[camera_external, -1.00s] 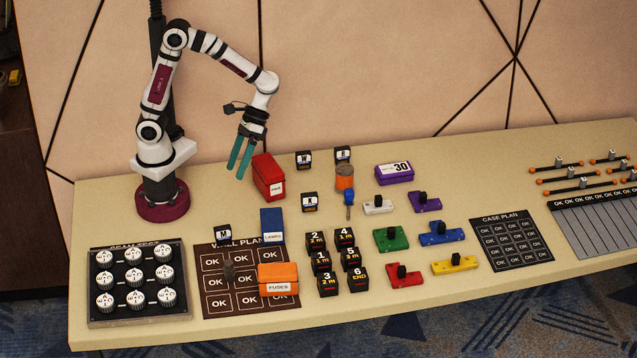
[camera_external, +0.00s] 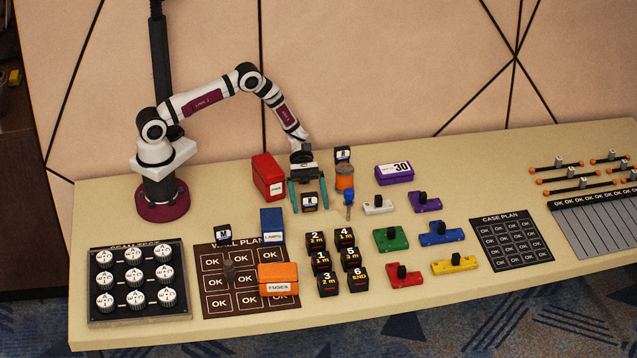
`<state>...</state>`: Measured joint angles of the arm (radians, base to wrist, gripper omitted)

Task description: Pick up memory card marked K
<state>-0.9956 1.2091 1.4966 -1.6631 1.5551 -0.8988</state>
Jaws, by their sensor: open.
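The memory card marked K (camera_external: 309,202) is a small black block with a white label, standing on the table between the red box and the blue-handled screwdriver. My gripper (camera_external: 308,209) is open, its two teal fingers pointing down on the left and right of the card. Whether the fingers touch the card cannot be told. Another black card (camera_external: 343,154) with a white label stands behind to the right, and one marked M (camera_external: 223,234) stands to the left. The card marked W seen earlier is hidden behind my gripper.
Several numbered black blocks (camera_external: 320,262) stand in front. Bare table lies left of the red box.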

